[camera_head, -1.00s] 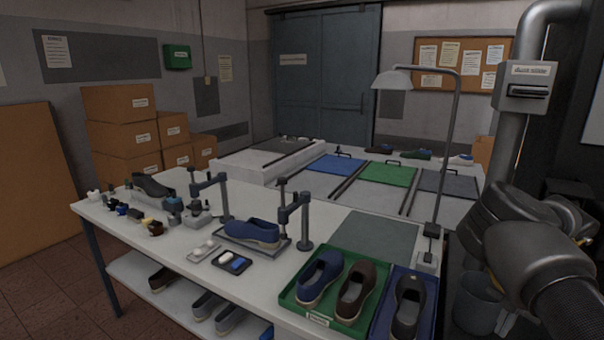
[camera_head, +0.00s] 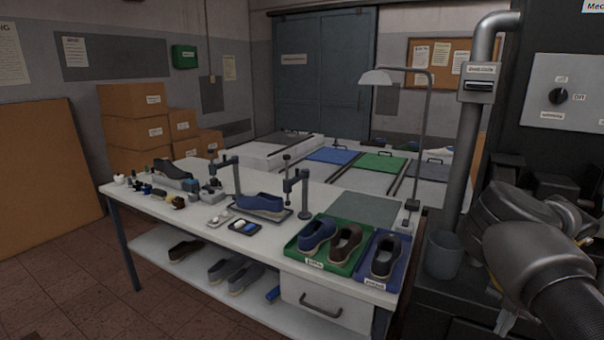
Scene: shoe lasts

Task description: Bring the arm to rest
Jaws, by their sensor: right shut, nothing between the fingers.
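My right arm comes in at the lower right of the head view, dark and bulky. Its gripper (camera_head: 505,321) shows only in small part below the arm, near the bottom edge; it is shut and holds nothing. It hangs clear of the white workbench (camera_head: 322,188), to the right of it. My left arm and left gripper are not in view.
A green tray (camera_head: 313,261) with a blue and a brown shoe and a blue tray (camera_head: 376,283) with a dark shoe stand at the bench's right end. A lamp (camera_head: 428,130) rises behind them. A grey bucket (camera_head: 442,254) and a pipe (camera_head: 468,150) stand near my right arm.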

